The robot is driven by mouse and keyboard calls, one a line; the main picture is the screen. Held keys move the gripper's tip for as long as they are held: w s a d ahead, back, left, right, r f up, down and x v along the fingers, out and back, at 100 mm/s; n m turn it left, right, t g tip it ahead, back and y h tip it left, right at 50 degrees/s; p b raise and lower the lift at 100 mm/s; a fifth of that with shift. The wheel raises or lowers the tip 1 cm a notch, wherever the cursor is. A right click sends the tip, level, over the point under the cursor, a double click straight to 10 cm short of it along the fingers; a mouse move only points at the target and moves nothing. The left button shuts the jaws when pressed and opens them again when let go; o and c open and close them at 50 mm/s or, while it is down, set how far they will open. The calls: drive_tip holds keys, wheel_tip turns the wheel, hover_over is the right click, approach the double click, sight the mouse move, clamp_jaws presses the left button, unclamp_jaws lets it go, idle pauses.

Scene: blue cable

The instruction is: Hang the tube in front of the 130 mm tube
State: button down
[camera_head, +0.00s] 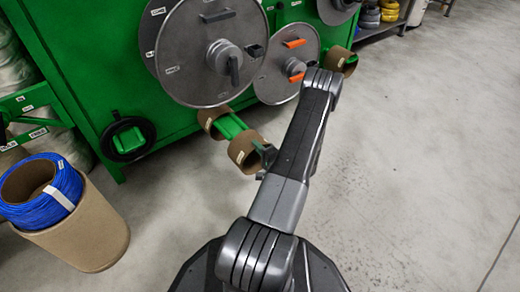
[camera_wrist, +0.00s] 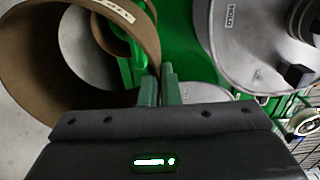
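My gripper (camera_head: 265,156) is at the right side of the nearer brown cardboard tube (camera_head: 245,153). In the wrist view its green fingers (camera_wrist: 160,84) are close together with the wall of this tube (camera_wrist: 140,22) between them. A second brown tube (camera_head: 213,121) is behind it, against the green machine, around a green bar (camera_head: 231,126). It shows partly in the wrist view (camera_wrist: 108,36). The nearer tube is at the outer end of the bar; I cannot tell whether the bar passes inside it. The tube labels are too small to read.
The green machine (camera_head: 95,75) carries large grey discs (camera_head: 210,55) above the bar. Another brown tube (camera_head: 340,59) sits farther right. Blue cable (camera_head: 40,208) rests on a cardboard drum (camera_head: 90,235) at lower left. The floor at right is clear.

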drive_tip(key=x, duration=1.3)
idle(1.0)
drive_tip(key=shift+x, duration=1.25)
idle(1.7)
drive_tip(key=shift+f, duration=0.5)
idle(0.8)
drive_tip(key=c, duration=1)
unclamp_jaws()
